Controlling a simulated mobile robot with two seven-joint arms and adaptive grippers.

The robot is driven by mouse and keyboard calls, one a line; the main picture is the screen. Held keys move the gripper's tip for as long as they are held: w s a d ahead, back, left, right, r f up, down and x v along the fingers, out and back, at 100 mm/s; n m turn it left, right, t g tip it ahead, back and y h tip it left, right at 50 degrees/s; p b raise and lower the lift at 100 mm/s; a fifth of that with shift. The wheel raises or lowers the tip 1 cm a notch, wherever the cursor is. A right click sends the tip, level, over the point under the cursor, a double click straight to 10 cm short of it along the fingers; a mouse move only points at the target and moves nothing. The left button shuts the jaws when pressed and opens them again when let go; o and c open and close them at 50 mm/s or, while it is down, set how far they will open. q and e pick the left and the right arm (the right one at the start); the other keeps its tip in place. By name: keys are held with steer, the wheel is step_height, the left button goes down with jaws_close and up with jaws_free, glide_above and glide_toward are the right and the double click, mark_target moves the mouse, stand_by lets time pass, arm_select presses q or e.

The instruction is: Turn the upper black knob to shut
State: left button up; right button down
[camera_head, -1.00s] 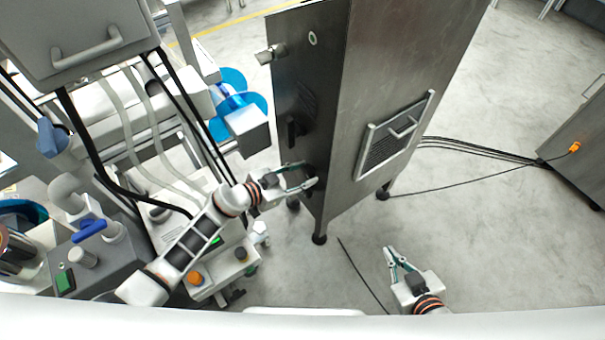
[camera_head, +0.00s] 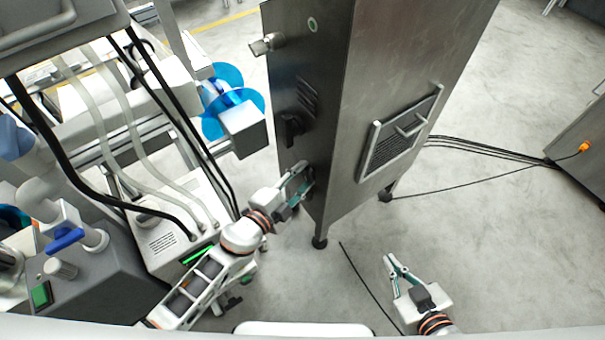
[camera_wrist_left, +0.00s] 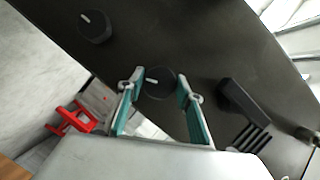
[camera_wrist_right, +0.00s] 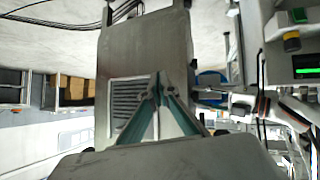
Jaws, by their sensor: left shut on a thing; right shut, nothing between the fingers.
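The upper black knob (camera_wrist_left: 160,82) is round with a white mark, on the dark side face of the metal cabinet (camera_head: 340,100). My left gripper (camera_wrist_left: 161,88) has its two teal-padded fingers on either side of it, shut on it. In the head view the left gripper (camera_head: 304,183) is at the lower part of that face and hides the knob. A second black knob (camera_wrist_left: 94,26), the lower one, shows at the upper left of the left wrist view, apart from the fingers. My right gripper (camera_head: 392,262) is shut and empty over the floor; its fingertips meet in its wrist view (camera_wrist_right: 160,80).
A black handle (camera_wrist_left: 240,100) is beside the upper knob, with vent slots (camera_wrist_left: 253,138) beyond it. A grey machine with hoses (camera_head: 165,245) stands left of my left arm. Cables lie on the floor right of the cabinet. Floor around my right gripper is mostly clear.

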arm_select(q)
steer(key=shift+s+f+m+t+b, duration=0.15)
steer(key=shift+f+m+t+b, duration=0.5)
steer(key=shift+b, duration=0.85)
steer(key=shift+r+m+b, duration=0.35)
steer(key=shift+r+m, duration=0.1)
steer(key=shift+r, duration=0.05)
arm_select(e)
steer(key=shift+w+a+y, duration=0.25)
steer(key=shift+a+y, duration=0.15)
steer(key=shift+a, duration=0.7)
arm_select(q)
steer(key=o, duration=1.1)
steer(key=shift+r, duration=0.1)
